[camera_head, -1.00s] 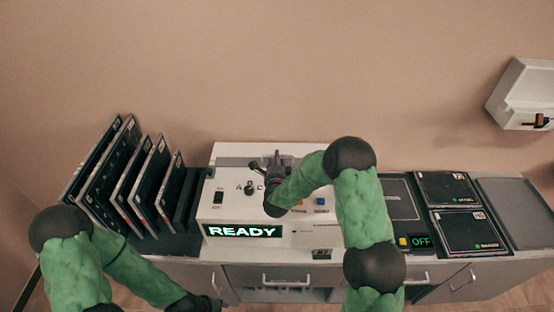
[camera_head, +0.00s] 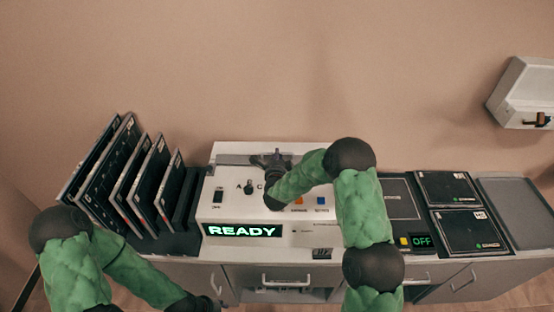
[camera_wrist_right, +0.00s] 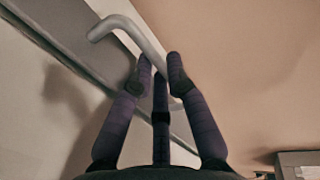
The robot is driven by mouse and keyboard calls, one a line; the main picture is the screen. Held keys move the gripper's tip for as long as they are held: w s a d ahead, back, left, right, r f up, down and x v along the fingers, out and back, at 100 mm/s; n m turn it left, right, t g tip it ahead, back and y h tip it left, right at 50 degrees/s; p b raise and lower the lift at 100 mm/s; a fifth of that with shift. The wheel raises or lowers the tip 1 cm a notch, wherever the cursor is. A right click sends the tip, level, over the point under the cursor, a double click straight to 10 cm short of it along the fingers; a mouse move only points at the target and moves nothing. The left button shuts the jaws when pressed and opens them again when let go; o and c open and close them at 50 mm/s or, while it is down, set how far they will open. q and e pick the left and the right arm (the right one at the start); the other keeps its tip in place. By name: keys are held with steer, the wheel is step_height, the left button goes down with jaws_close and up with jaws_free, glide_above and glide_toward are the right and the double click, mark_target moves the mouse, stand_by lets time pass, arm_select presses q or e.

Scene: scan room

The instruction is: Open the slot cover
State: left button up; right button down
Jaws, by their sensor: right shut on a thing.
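The white scan machine (camera_head: 220,215) shows READY on its display. The slot cover (camera_head: 234,160) is a grey strip along the back of its top. In the right wrist view the cover (camera_wrist_right: 58,42) runs diagonally, with a bent pale bar handle (camera_wrist_right: 122,24) over it. My right gripper (camera_head: 277,155) is at the back of the machine top. In the wrist view its dark purple fingers (camera_wrist_right: 160,68) are shut on the handle, near its lower end. My arm hides part of the machine's panel. My left gripper (camera_head: 205,303) is only partly seen at the bottom edge, away from the machine top.
A rack with several upright dark plates (camera_head: 126,175) stands left of the machine. Dark flat cassettes (camera_head: 447,190) and a grey tray (camera_head: 515,205) lie to the right, by a small OFF display (camera_head: 422,241). A white box (camera_head: 522,95) hangs on the wall.

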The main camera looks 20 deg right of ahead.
steer(key=b+x, duration=0.2)
steer(key=x, duration=0.1)
steer(key=b+x, duration=0.1)
steer(key=x, duration=0.1)
steer(key=shift+w+r, duration=0.1)
steer(key=shift+r, duration=0.15)
steer(key=shift+w+r, duration=0.1)
steer(key=shift+w, duration=0.25)
steer(key=c, duration=1.2)
jaws_free()
steer(key=shift+s+r, duration=0.1)
steer(key=shift+s, duration=0.05)
steer(key=v, duration=1.1)
steer(key=shift+s+r, duration=0.1)
steer(key=shift+s, duration=0.25)
